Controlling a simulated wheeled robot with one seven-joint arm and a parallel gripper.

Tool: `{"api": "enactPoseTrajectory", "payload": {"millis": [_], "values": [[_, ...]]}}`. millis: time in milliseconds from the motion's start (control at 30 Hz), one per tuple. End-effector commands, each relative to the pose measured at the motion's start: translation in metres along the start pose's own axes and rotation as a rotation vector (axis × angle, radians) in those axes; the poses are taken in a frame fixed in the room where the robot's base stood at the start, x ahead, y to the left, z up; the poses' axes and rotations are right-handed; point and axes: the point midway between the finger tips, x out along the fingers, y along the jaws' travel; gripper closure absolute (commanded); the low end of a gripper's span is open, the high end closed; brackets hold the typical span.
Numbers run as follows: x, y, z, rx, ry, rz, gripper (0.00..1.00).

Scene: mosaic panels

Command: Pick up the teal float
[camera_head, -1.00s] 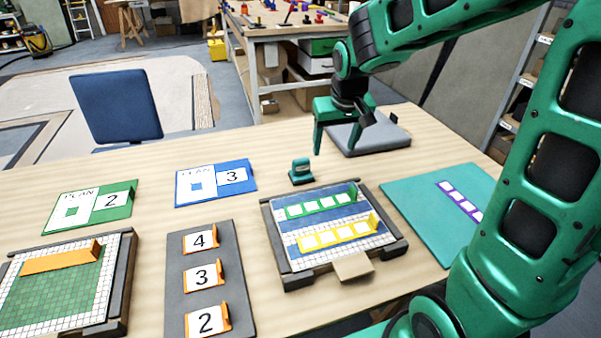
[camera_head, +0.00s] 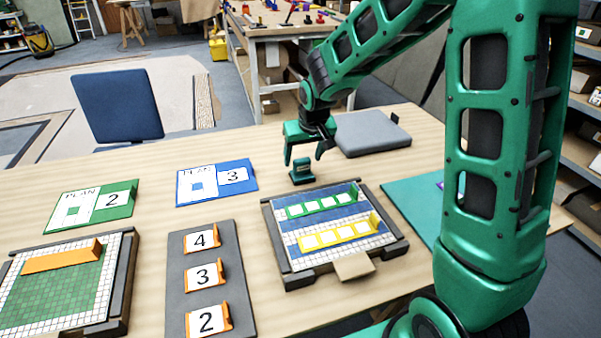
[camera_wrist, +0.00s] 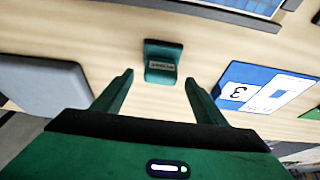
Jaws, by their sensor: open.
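The teal float (camera_head: 302,172) is a small block with a raised handle. It stands on the wooden table just behind the framed mosaic panel with green and yellow strips. In the wrist view the float (camera_wrist: 162,62) shows with a small label, ahead of and roughly between the fingertips. My gripper (camera_head: 305,158) is open and empty, pointing down just above and behind the float. In the wrist view both fingers of my gripper (camera_wrist: 159,80) are spread apart, with no contact on the float visible.
The framed panel (camera_head: 265,212) lies in front of the float. A grey pad (camera_head: 372,132) is behind to the right. A blue plan card (camera_head: 216,183) lies to the left, with a dark board of number cards (camera_head: 176,285) nearer. Bare table surrounds the float.

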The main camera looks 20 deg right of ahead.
Motion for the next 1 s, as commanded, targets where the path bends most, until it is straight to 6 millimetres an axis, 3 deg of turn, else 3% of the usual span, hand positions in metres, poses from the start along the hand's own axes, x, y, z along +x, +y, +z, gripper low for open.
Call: {"api": "enactPoseTrajectory", "payload": {"millis": [200,467,500,700,1000], "values": [[0.024,0.0,0.0,0.0,-0.002,0.001,0.34],[0.026,0.0,-0.001,0.0,0.0,0.001,0.34],[0.026,0.0,-0.001,0.0,0.0,0.001,0.37],[0.026,0.0,-0.001,0.001,0.0,0.001,0.83],[0.025,0.0,-0.001,0.001,0.001,0.001,0.82]]}}
